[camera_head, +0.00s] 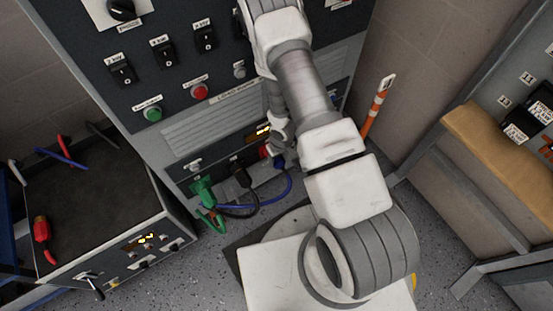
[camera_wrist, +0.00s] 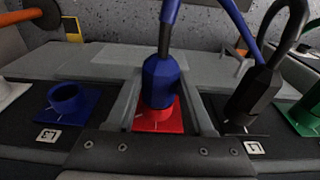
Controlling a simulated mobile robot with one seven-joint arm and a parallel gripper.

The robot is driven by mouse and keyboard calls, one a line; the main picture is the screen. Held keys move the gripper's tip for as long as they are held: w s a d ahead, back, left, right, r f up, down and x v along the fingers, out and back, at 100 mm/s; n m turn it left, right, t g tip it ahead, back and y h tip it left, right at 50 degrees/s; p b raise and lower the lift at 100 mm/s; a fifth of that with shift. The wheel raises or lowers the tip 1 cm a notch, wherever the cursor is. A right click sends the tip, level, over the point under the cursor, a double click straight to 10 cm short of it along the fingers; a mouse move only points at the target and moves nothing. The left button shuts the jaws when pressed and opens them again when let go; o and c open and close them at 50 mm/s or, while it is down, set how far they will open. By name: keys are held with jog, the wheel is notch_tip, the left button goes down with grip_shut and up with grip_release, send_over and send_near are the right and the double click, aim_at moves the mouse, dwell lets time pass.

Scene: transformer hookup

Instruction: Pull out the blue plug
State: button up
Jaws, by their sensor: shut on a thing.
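The blue plug (camera_wrist: 160,82) stands upright at the red socket (camera_wrist: 158,120) in the wrist view, its cable rising from its top. A red ring shows around its lower end; I cannot tell how deep it sits. My gripper (camera_wrist: 164,100) has one finger on each side of the plug and is shut on it. An empty blue socket (camera_wrist: 68,104) is to the left. In the head view the blue plug (camera_head: 279,161) shows small at the cabinet's lower panel, and my arm hides most of my gripper.
A black plug (camera_wrist: 252,95) with a looped cable stands close to the right of my gripper, and a green socket (camera_wrist: 303,116) beyond it. In the head view a green plug (camera_head: 203,190) hangs left of them. An orange-and-white pole (camera_head: 376,106) leans at the right.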

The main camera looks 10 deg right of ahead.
grip_shut()
jog(key=shift+a+f+h+b, duration=0.1)
jog(key=shift+f+h+b, duration=0.25)
jog(key=shift+b, duration=0.65)
jog(key=t+h+b, duration=0.1)
jog(key=h+b, duration=0.2)
jog(key=b, duration=0.1)
jog(key=shift+s+a, duration=0.1)
jog(key=shift+s, duration=0.05)
jog(key=shift+b, duration=0.5)
jog(key=shift+a+t+h+b, duration=0.15)
jog(key=shift+t+h+b, duration=0.15)
jog(key=shift+h+b, duration=0.3)
jog(key=shift+r+t+h, duration=0.2)
jog(key=shift+t+h, duration=0.1)
jog(key=shift+h, duration=0.45)
